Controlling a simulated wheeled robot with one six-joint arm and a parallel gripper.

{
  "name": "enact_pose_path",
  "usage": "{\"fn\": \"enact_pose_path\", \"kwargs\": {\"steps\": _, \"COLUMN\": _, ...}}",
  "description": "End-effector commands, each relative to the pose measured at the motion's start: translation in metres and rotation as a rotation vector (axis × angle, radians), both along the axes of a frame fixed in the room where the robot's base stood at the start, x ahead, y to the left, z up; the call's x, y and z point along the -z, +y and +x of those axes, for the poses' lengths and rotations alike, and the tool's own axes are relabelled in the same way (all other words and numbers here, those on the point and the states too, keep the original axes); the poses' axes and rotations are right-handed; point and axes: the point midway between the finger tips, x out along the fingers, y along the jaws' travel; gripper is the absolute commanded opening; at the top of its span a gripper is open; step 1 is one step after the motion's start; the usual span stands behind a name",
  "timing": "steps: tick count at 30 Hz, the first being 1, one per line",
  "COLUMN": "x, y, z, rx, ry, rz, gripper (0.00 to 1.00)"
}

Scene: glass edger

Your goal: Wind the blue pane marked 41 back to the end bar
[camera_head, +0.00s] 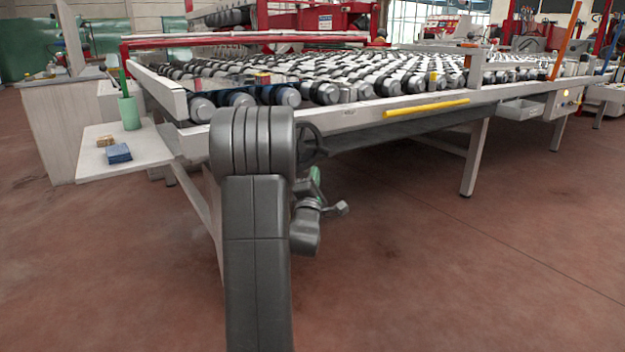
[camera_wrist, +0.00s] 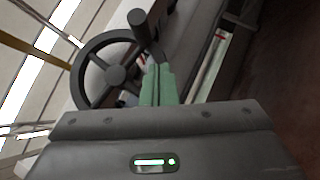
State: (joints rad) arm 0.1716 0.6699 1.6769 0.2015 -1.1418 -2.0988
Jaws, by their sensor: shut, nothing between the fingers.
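A dark spoked handwheel (camera_wrist: 110,72) with a stubby crank handle (camera_wrist: 145,30) fills the upper left of the wrist view. In the head view only the right part of the wheel (camera_head: 316,143) shows beside my arm, under the table's front rail. My gripper (camera_wrist: 158,68) has its green fingers together and empty, close to the wheel's rim and below the handle; I cannot tell whether they touch it. The gripper also shows in the head view (camera_head: 316,174). Rollers at the table's left look bluish, perhaps through the blue pane; its edges and number are unreadable. A pale bar (camera_head: 160,90) closes the left end.
The roller table's front rail (camera_head: 365,113) carries a yellow bar (camera_head: 428,107). A side shelf (camera_head: 140,152) at left holds a green cup (camera_head: 130,113) and a blue block (camera_head: 118,153). A table leg (camera_head: 475,158) stands right. The front floor is clear.

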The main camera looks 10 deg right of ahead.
Motion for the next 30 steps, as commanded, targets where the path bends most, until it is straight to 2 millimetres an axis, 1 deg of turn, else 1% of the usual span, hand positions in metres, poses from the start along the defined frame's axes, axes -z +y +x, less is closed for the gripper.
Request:
{"fn": "enact_pose_path", "kwargs": {"steps": 1, "x": 0.006, "y": 0.0, "z": -0.003, "rx": 0.0, "ry": 0.002, "rz": -0.001, "gripper": 0.0}}
{"fn": "enact_pose_path", "kwargs": {"steps": 4, "x": 0.012, "y": 0.005, "z": -0.021, "rx": -0.001, "ry": 0.005, "rz": -0.001, "gripper": 0.0}}
{"fn": "enact_pose_path", "kwargs": {"steps": 9, "x": 0.03, "y": 0.013, "z": -0.049, "rx": -0.001, "ry": 0.006, "rz": 0.001, "gripper": 0.0}}
{"fn": "enact_pose_path", "kwargs": {"steps": 12, "x": 0.039, "y": 0.018, "z": -0.064, "rx": -0.001, "ry": 0.006, "rz": -0.001, "gripper": 0.0}}
{"fn": "enact_pose_path", "kwargs": {"steps": 15, "x": 0.045, "y": 0.021, "z": -0.074, "rx": -0.001, "ry": 0.002, "rz": -0.001, "gripper": 0.0}}
{"fn": "enact_pose_path", "kwargs": {"steps": 21, "x": 0.051, "y": 0.023, "z": -0.083, "rx": -0.001, "ry": 0.001, "rz": -0.001, "gripper": 0.0}}
{"fn": "enact_pose_path", "kwargs": {"steps": 30, "x": 0.051, "y": 0.023, "z": -0.084, "rx": -0.001, "ry": 0.0, "rz": -0.001, "gripper": 0.0}}
